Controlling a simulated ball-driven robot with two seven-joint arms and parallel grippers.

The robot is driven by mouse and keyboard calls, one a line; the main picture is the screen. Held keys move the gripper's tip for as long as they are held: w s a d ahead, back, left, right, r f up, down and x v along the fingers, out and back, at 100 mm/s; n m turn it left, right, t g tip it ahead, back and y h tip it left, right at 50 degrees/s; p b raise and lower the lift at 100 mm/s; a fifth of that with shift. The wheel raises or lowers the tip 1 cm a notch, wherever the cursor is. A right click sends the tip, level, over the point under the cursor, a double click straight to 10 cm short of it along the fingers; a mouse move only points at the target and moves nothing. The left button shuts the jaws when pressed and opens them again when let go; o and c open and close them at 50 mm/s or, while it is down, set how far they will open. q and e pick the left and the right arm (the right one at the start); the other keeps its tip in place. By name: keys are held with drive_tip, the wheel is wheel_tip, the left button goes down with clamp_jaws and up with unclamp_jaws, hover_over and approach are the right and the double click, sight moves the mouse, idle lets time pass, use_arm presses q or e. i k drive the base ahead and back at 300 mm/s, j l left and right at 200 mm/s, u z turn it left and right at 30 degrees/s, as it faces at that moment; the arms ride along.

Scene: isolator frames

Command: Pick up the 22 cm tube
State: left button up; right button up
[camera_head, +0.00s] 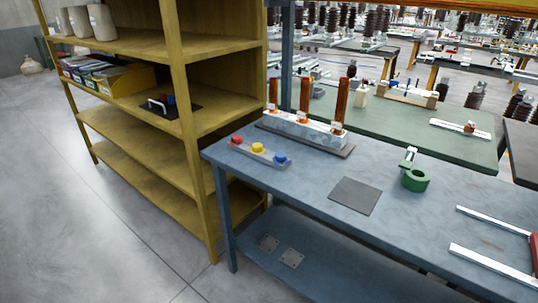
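Three upright orange-brown tubes stand in a row on a light block with a dark base (345,149) at the back of the blue table: a left tube (273,92), a middle tube (304,98) and a right tube (341,102). The right tube looks the longest in the picture. I cannot tell by sight which one is 22 cm. Neither of my grippers is in view.
A yellow shelf (215,120) stands left; open floor (90,230) lies beyond.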

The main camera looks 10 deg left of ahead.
sight(272, 105)
drive_tip(key=i+j+z, duration=0.1)
drive_tip(key=z, duration=0.25)
drive_tip(key=i+j+z, duration=0.2)
drive_tip(key=z, duration=0.15)
drive_tip(key=i+j+z, duration=0.15)
drive_tip(key=z, duration=0.15)
